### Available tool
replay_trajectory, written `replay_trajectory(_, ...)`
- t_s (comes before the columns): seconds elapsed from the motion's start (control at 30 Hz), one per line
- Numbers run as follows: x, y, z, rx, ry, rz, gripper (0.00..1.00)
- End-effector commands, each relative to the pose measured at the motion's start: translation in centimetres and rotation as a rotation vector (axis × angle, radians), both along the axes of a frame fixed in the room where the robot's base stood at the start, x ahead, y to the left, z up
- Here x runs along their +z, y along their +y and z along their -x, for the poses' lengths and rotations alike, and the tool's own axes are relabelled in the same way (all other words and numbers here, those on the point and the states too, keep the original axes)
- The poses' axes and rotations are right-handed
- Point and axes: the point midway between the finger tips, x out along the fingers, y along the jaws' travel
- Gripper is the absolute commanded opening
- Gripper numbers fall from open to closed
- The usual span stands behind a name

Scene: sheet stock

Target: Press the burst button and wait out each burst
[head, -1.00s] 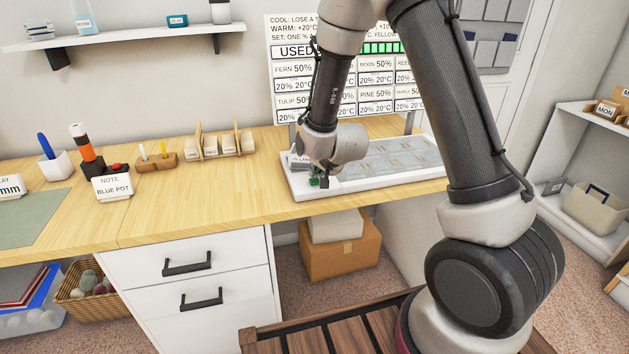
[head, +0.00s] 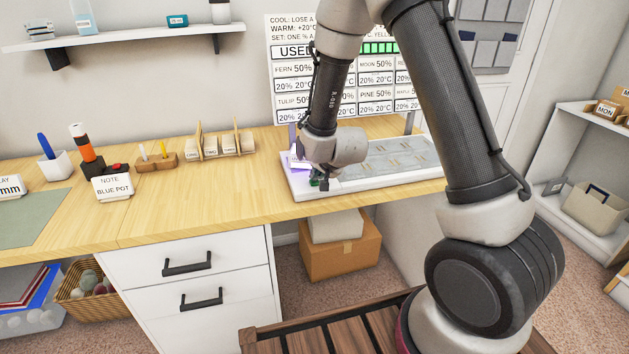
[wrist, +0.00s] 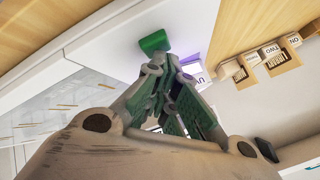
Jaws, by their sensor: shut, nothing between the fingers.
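My gripper (head: 319,183) is over the left front part of the white tray-like unit (head: 307,194) on the wooden bench. Its fingers are shut and empty. In the wrist view the closed fingertips (wrist: 163,62) are at a green button (wrist: 154,41) on the white surface; whether they touch it cannot be told. A purple glow lights the lamp label (wrist: 194,75) beside the fingers, and the same glow shows in the head view (head: 297,160). The board (head: 290,88) behind shows several labelled percent readings and a green bar (head: 381,47).
A grey sheet area (head: 395,158) fills the unit's right side. To the left stand a card rack (head: 222,146), a wooden pen block (head: 157,162), a note card (head: 113,188) and a white cup (head: 56,167). The bench front between them is clear.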

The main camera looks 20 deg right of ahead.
Motion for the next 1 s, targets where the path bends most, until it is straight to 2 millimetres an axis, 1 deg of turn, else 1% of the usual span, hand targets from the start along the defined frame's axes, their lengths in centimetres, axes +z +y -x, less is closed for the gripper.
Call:
replay_trajectory(0.47, -0.1, 0.0, 0.0, 0.001, 0.001, 0.0, 0.0)
replay_trajectory(0.8, 1.5, 0.0, 0.0, -0.001, 0.0, -0.001, 0.0)
replay_trajectory(1.0, 1.7, 0.0, 0.0, 0.0, 0.0, 0.0, 0.0)
